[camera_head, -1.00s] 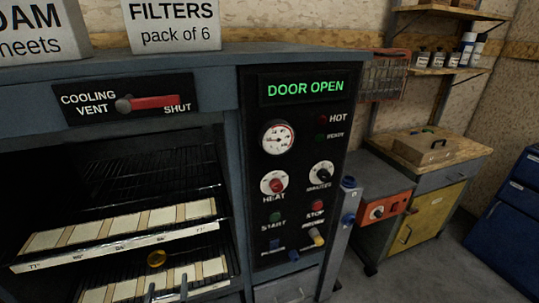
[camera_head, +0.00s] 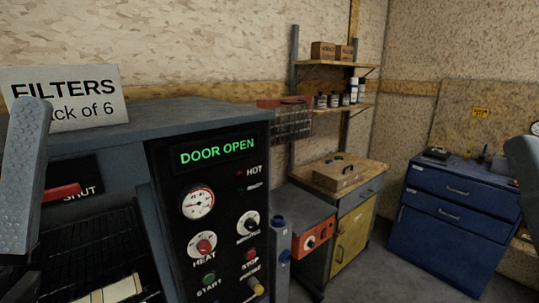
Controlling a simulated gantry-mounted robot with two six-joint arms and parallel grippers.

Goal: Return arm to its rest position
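A grey, dimpled part of my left arm or gripper (camera_head: 26,170) stands upright and close up at the left edge, in front of the oven and the filters box. A similar grey part of mine (camera_head: 522,165) is cut off by the right edge. Neither shows a pair of fingertips, so I cannot tell whether the grippers are open or shut. I see nothing held. The oven (camera_head: 200,110) stands at the left with its display (camera_head: 217,151) reading "DOOR OPEN". Its rack (camera_head: 85,255) shows low at the left, with part of a pale sheet on it.
A filters box (camera_head: 70,95) stands on the oven top. The control panel has a gauge (camera_head: 197,202), knobs and buttons. Right of it are a workbench with a yellow door (camera_head: 353,236), wall shelves (camera_head: 335,64) and a blue drawer cabinet (camera_head: 455,215). Floor (camera_head: 385,275) is free between.

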